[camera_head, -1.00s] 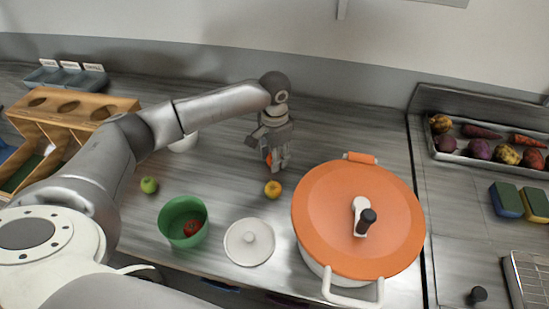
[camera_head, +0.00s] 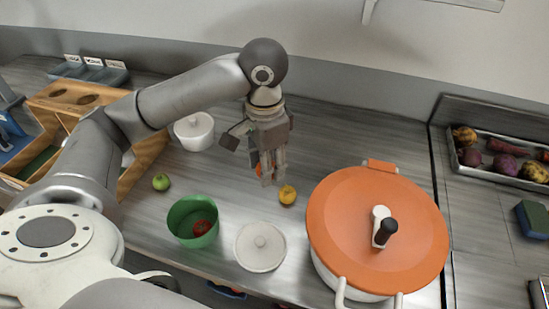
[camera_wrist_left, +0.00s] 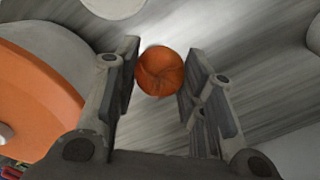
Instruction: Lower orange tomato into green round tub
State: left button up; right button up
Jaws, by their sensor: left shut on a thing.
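My left gripper (camera_head: 268,178) hangs fingers-down over the counter in the head view. It is shut on the orange tomato (camera_wrist_left: 160,71), which sits between its fingertips in the left wrist view. In the head view only a bit of the tomato (camera_head: 258,169) shows behind the fingers. The green round tub (camera_head: 178,226) stands open on the counter, to the left of and nearer than the gripper. A red tomato (camera_head: 202,228) lies inside it. My right gripper is not in view.
A yellow-orange fruit (camera_head: 287,195) lies on the counter by the gripper. A white lid (camera_head: 260,247) lies right of the tub. A large orange-lidded pot (camera_head: 340,220) stands at right. A green fruit (camera_head: 161,182), a white pot (camera_head: 194,131) and a wooden rack (camera_head: 70,110) are at left.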

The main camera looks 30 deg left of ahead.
pick_arm(q)
jog(key=shift+s+a+r, duration=0.15)
jog(key=shift+s+r, duration=0.15)
jog(key=shift+s, duration=0.1)
jog(key=s+a+f+p, duration=0.1)
jog(key=s+a+f, duration=0.1)
jog(key=s+a, duration=1)
jog(key=shift+s+a+f, duration=0.3)
jog(key=shift+s+f, duration=0.05)
jog(key=shift+s, duration=0.6)
jog(key=shift+f+b, duration=1.25)
jog(key=shift+f, duration=1.4)
jog(key=o, duration=1)
